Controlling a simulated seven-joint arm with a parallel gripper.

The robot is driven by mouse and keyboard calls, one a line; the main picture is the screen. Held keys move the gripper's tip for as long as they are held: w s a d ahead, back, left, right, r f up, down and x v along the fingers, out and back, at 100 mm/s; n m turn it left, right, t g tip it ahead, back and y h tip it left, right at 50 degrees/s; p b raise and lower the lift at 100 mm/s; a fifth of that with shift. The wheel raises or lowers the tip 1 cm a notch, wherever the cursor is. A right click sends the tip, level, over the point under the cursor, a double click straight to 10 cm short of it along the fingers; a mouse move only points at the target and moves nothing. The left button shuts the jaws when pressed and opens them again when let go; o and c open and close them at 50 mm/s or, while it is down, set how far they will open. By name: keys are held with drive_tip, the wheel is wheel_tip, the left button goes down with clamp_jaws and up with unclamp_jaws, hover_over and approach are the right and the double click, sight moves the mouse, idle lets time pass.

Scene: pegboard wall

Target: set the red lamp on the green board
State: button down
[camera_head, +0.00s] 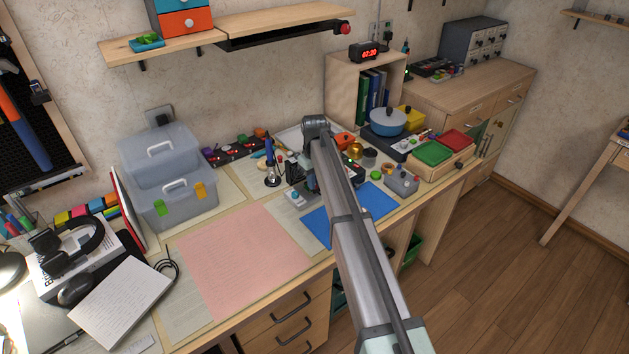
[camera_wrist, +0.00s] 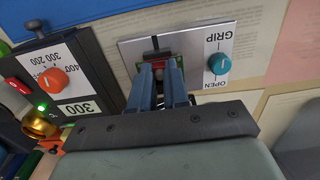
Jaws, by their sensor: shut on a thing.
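My gripper (camera_wrist: 162,88) points down at a grey plate (camera_wrist: 196,44) marked GRIP and OPEN, with a teal knob (camera_wrist: 219,63). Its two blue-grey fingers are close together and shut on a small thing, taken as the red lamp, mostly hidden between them. A bit of red shows at the fingertips, beside a sliver of the green board (camera_wrist: 180,62) in the plate's holder. I cannot tell whether the lamp touches the board. In the head view the plate (camera_head: 297,197) shows left of my arm, which hides much of the spot.
A dark station (camera_wrist: 62,84) with an orange knob, reading 300, stands close left of the fingers in the wrist view. A brass pot (camera_wrist: 38,125) is nearby. In the head view a blue mat (camera_head: 372,203) and a pink sheet (camera_head: 240,256) lie clear in front.

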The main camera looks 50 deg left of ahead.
drive_tip(key=shift+a, duration=0.15)
drive_tip(key=c, duration=1.1)
unclamp_jaws()
drive_tip(key=shift+o, duration=0.3)
drive_tip(key=shift+r, duration=0.15)
drive_tip(key=shift+r, duration=2.9)
